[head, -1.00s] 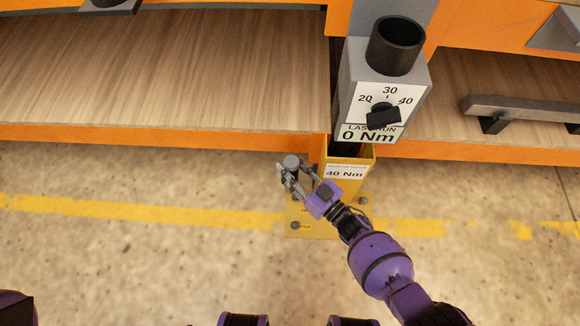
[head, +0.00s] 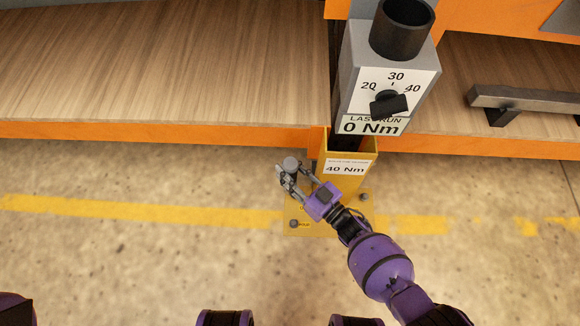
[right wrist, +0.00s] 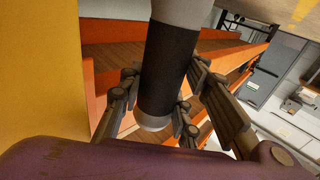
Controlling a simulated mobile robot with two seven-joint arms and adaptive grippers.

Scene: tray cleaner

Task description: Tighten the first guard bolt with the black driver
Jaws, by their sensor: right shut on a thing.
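The black driver (right wrist: 168,70) is held between the fingers of my right gripper (head: 292,175). In the right wrist view it is a black cylinder with grey ends. In the head view its round grey top (head: 291,163) faces up, and its lower end is hidden. The yellow guard post (head: 347,188), labelled 40 Nm, stands on a yellow base plate (head: 318,229) just right of the gripper. One guard bolt (head: 294,224) shows at the plate's front left and another (head: 365,197) at its right. Whether the driver touches a bolt cannot be told. My left gripper is out of view.
A grey box (head: 397,70) above the post has a dial (head: 390,104) and reads 0 Nm. A black cup (head: 403,27) sits on top of it. A wooden shelf with an orange edge (head: 150,132) runs behind. The floor at left is clear.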

